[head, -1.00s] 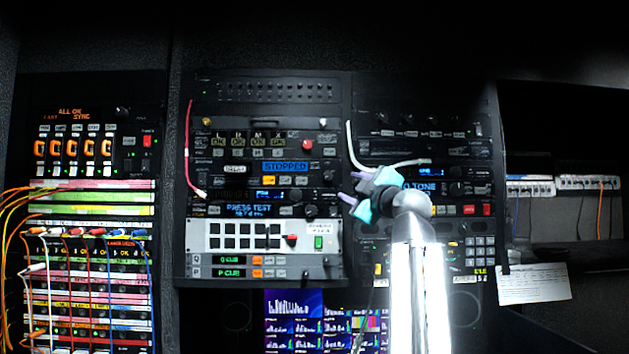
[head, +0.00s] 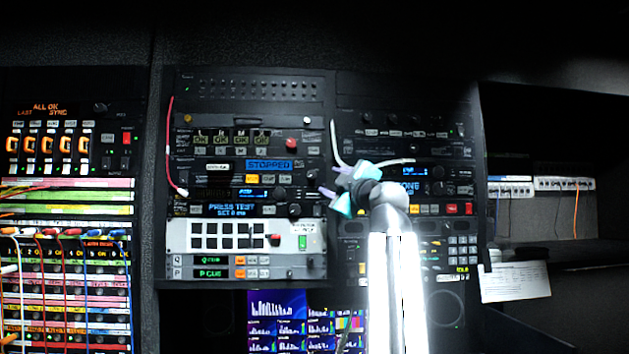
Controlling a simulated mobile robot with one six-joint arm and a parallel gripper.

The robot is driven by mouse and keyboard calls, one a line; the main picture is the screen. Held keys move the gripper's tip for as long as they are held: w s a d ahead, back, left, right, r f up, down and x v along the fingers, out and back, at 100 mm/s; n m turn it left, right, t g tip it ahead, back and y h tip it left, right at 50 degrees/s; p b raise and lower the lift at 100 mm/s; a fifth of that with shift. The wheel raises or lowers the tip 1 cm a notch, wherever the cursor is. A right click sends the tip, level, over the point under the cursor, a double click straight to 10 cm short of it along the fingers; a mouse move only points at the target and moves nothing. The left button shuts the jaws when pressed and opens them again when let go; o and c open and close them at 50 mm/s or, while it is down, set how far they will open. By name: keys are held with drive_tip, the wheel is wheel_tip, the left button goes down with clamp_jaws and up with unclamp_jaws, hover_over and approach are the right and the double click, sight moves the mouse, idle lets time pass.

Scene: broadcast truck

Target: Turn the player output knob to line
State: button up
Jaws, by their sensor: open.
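A player-type unit with a blue STOPPED display (head: 269,165) sits in the middle rack. Small dark knobs stand at the right end of the units below it, one (head: 312,177) beside my gripper and one (head: 309,210) lower down. Their labels are too small to read, so I cannot tell which is the player output knob or where it points. My gripper (head: 333,182) is open, its pale fingertips pointing left towards these knobs. It appears just right of them and holds nothing that I can see. My wrist and arm cover part of the right rack.
A red cable (head: 169,145) hangs at the middle rack's left edge. A white cable (head: 334,145) loops close above my gripper. A white button panel (head: 240,236) lies below the knobs. A patch bay with many cords (head: 65,235) stands at left.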

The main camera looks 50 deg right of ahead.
drive_tip(key=b, duration=0.7)
approach(314, 175)
drive_tip(key=shift+x, duration=4.1)
drive_tip(key=shift+a, duration=0.1)
drive_tip(key=shift+c, duration=0.2)
clamp_jaws()
